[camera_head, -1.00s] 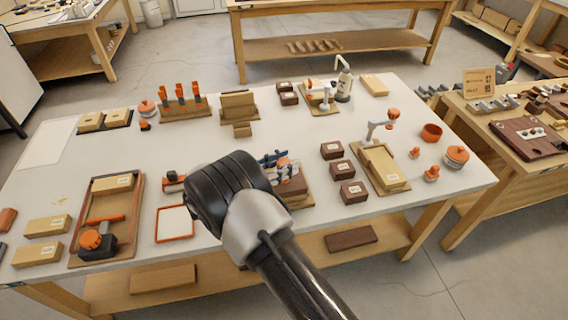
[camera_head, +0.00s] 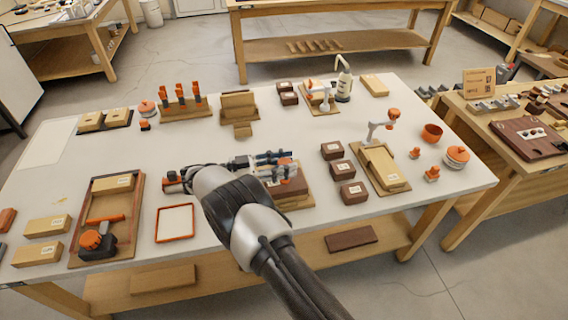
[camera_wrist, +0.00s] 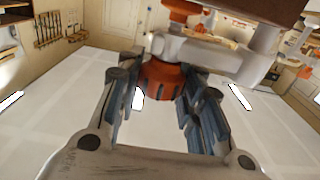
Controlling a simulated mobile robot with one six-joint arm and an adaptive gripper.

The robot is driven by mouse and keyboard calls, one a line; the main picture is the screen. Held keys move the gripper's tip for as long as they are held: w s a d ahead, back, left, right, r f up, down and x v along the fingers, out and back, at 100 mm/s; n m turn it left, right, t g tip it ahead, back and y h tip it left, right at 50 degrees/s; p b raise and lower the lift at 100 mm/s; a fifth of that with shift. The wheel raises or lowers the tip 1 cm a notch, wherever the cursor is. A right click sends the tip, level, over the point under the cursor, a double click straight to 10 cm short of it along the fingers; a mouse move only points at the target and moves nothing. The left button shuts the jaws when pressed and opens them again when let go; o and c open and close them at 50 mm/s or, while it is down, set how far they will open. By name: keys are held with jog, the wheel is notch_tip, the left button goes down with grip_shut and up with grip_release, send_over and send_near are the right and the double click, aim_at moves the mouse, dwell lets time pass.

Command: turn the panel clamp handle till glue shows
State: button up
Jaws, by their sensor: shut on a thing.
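The panel clamp (camera_head: 297,197) stands near the front middle of the bench, with dark brown panels on a pale wooden base. Its orange ribbed handle (camera_wrist: 162,80) is between my fingers in the wrist view, below a grey clamp bar (camera_wrist: 195,52). My gripper (camera_wrist: 160,74) is shut on this handle, with blue-grey pads on both sides. In the head view my gripper (camera_head: 284,164) reaches the clamp from the left and covers much of it. I cannot make out any glue at the panel joint.
Dark labelled blocks (camera_head: 354,192) stand close to the right of the clamp. An orange-framed white tray (camera_head: 175,222) lies to the left, near the front edge. A second clamp-like stand (camera_head: 383,165) is further right. The bench behind my gripper is mostly clear.

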aim_at(284, 162)
jog(key=o, duration=1.1)
jog(key=shift+r, duration=0.15)
notch_tip(284, 162, up, 10)
jog(key=shift+f, duration=0.1)
dwell(0.9)
